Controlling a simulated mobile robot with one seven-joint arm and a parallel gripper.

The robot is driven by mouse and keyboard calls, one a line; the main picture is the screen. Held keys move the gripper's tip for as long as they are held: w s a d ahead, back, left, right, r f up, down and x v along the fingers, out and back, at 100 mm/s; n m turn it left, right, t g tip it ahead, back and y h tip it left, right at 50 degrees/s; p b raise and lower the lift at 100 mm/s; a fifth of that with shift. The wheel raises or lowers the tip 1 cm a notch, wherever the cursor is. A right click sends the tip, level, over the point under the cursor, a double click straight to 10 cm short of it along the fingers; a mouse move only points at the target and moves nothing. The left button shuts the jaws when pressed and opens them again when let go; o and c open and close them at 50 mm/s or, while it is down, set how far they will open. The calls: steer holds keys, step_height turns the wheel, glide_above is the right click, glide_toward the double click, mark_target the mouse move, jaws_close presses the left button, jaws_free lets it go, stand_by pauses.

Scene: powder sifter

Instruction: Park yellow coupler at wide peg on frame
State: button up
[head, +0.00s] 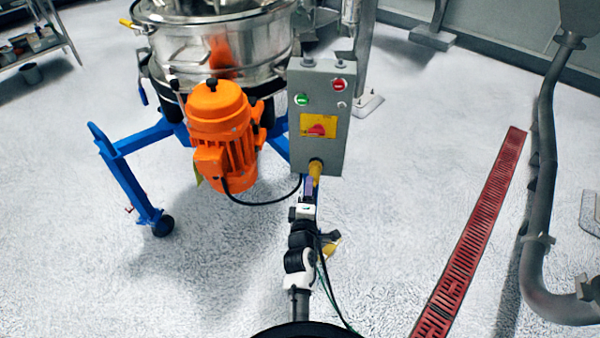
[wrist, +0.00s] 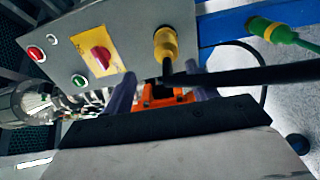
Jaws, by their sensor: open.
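The yellow coupler (wrist: 165,45) sits in the grey control box, with a dark neck or cable pointing away from the box. In the head view it shows at the lower edge of the box (head: 316,168). My gripper (wrist: 162,72) is open, its two purple fingers apart on either side of the line of the coupler's dark neck. In the head view my gripper (head: 309,188) is just below the coupler; contact cannot be told. The blue frame (head: 127,180) stands on the floor under the sifter. I cannot make out a wide peg on it.
The grey control box (head: 319,120) has buttons and a red switch. An orange motor (head: 222,130) hangs left of it. A black cable (head: 262,202) loops below. A green connector (wrist: 270,30) sits at the blue frame. A red floor grate (head: 470,240) lies right, with clear floor between.

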mark_target(315, 174)
steer(key=shift+s+d+f, duration=0.2)
steer(key=shift+d+f, duration=0.3)
steer(key=shift+f, duration=0.1)
steer(key=w+b, duration=0.1)
steer(key=w, duration=0.7)
steer(key=shift+w+d, duration=0.2)
steer(key=shift+w+r, duration=0.1)
steer(key=shift+w, duration=0.2)
steer(key=shift+d, duration=0.1)
stand_by(0.6)
jaws_close()
steer(key=shift+s, duration=0.3)
steer(key=shift+s+a+p, duration=0.15)
steer(key=shift+s+p, duration=0.1)
steer(key=shift+s, duration=1.1)
steer(key=shift+s+a+p, duration=0.1)
steer(key=shift+s+p, duration=0.15)
steer(key=shift+s, duration=1.1)
